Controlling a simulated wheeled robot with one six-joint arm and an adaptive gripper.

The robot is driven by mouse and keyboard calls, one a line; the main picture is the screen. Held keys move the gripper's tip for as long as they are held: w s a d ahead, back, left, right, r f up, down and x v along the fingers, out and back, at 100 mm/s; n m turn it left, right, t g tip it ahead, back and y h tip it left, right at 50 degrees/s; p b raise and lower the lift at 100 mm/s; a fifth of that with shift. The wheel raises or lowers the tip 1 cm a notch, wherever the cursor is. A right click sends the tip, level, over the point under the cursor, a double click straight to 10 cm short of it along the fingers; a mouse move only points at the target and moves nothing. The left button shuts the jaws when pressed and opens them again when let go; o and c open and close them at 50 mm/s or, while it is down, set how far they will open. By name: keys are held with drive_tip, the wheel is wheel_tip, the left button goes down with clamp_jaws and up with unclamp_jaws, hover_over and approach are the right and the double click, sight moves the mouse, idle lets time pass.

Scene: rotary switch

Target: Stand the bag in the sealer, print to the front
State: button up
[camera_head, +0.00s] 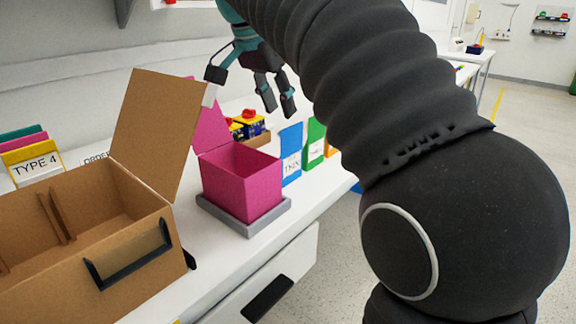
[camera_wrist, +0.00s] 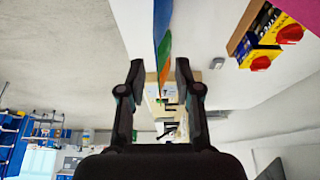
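I see no bag and no sealer that I can make out in either view. My gripper (camera_head: 247,98) hangs at the top middle of the head view, above and behind the pink box. In the wrist view my gripper (camera_wrist: 160,68) has its two dark fingers wide apart with nothing between them. A small white patch shows at the left fingertip in the head view; I cannot tell what it is. The pink box (camera_head: 241,185) stands with its lid up on a grey base (camera_head: 250,229).
An open cardboard box (camera_head: 139,229) with dividers fills the table's left. Yellow-and-blue switches with red knobs (camera_head: 250,123) sit in a tray behind the pink box. Blue (camera_head: 291,153), green and orange holders stand to its right. A "TYPE 4" yellow holder (camera_head: 35,163) is far left.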

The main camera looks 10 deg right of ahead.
sight(286, 153)
drive_tip(key=x, duration=0.4)
drive_tip(key=shift+d+b, duration=0.35)
drive_tip(key=shift+d, duration=0.05)
drive_tip(key=shift+w+d+f, duration=0.1)
drive_tip(key=shift+d+f, duration=0.05)
drive_tip(key=shift+f, duration=0.3)
clamp_jaws()
